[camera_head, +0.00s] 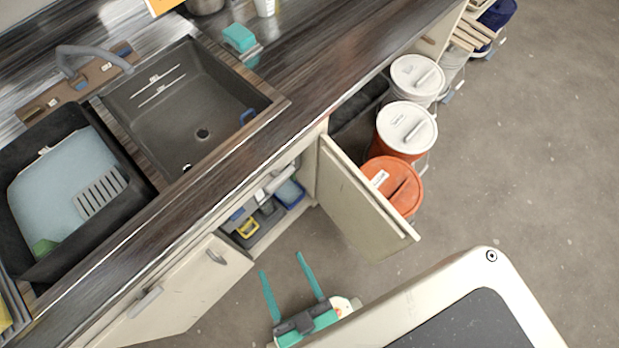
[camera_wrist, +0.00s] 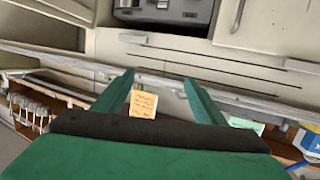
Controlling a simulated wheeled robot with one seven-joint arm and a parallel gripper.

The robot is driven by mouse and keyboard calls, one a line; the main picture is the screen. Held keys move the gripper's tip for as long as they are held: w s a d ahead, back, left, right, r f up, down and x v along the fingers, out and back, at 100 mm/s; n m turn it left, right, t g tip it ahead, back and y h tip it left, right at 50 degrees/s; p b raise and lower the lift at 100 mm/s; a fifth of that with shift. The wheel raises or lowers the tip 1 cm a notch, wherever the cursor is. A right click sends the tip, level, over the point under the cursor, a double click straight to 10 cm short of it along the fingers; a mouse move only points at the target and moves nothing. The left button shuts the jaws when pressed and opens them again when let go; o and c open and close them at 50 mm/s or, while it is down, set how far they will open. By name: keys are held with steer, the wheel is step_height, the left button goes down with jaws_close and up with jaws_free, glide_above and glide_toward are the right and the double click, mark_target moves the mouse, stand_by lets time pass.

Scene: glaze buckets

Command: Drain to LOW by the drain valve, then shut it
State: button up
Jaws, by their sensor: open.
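The grey sink basin (camera_head: 190,100) is set in the counter, with white level marks on its wall and a dark drain hole in its floor. I cannot tell a water level in it. The cabinet under the counter stands open, with pale piping (camera_head: 282,178) and blue and yellow items inside. I cannot make out which part is the drain valve. My gripper (camera_head: 282,263) is open and empty in front of the open cabinet. In the wrist view its green fingers (camera_wrist: 158,77) are apart with nothing held.
The open cabinet door (camera_head: 362,200) sticks out right of my gripper. Beyond it stand an orange-lidded bucket (camera_head: 396,187) and white-lidded buckets (camera_head: 407,128). A black tub (camera_head: 125,160) sits left of the sink. A yellow note (camera_wrist: 143,103) shows between my fingers. The floor (camera_head: 510,150) at right is clear.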

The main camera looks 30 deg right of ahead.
steer(key=w+d+f+n+h, duration=0.1)
steer(key=w+f+n, duration=0.1)
steer(key=f, duration=0.4)
steer(key=w+d+f+n+h, duration=0.1)
steer(key=w+d+f, duration=0.1)
steer(key=f, duration=0.4)
steer(key=n+t+y, duration=0.1)
steer(key=n+t, duration=0.2)
steer(key=n, duration=1.1)
glide_toward(294, 178)
steer(key=w, duration=0.9)
steer(key=shift+d, duration=0.3)
steer(key=c, duration=1.1)
steer(key=shift+o, duration=0.2)
